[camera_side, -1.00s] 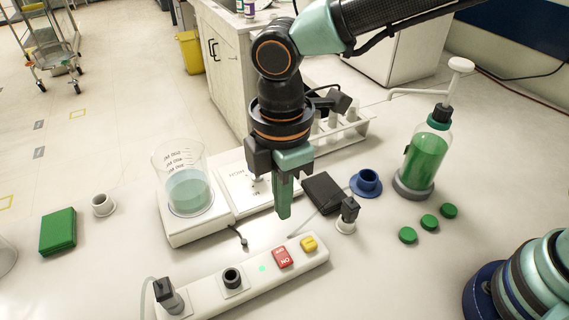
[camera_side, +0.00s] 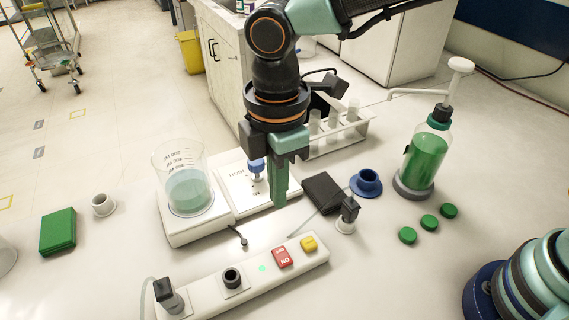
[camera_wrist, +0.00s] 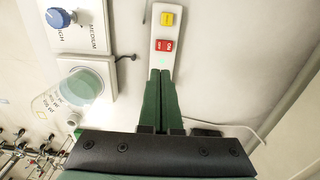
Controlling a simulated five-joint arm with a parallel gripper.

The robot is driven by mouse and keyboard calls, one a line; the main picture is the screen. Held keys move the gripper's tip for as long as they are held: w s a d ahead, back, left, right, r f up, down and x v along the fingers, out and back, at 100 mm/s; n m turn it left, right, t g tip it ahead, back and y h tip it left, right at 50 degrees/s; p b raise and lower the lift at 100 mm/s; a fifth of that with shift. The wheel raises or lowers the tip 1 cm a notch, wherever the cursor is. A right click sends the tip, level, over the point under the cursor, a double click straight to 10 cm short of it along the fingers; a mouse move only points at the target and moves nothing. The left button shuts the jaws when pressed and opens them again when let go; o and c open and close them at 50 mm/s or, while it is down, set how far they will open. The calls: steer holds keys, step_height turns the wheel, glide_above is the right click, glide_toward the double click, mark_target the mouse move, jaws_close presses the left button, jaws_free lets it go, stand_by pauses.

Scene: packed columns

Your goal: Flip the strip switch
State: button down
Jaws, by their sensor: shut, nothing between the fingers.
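The white power strip (camera_side: 210,297) lies across the front of the bench. Its red rocker switch (camera_side: 281,257), marked OFF and ON, sits near the right end, and a small green light (camera_side: 262,268) glows beside it. In the wrist view the red switch (camera_wrist: 164,45) lies just beyond my fingertips. My gripper (camera_side: 280,203) is shut and empty, pointing down above and behind the strip, apart from the switch. In the wrist view its green fingers (camera_wrist: 160,72) are side by side. I cannot tell which way the rocker is pressed.
A yellow switch (camera_side: 308,244) sits next to the red one. A black plug (camera_side: 167,292) and an empty-looking socket part (camera_side: 232,277) are on the strip's left. A beaker (camera_side: 187,185) on a hotplate with a blue knob (camera_side: 257,167) stands behind. A green bottle (camera_side: 427,158) is right.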

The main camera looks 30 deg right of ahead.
mark_target(279, 252)
step_height(279, 252, down, 14)
stand_by(0.6)
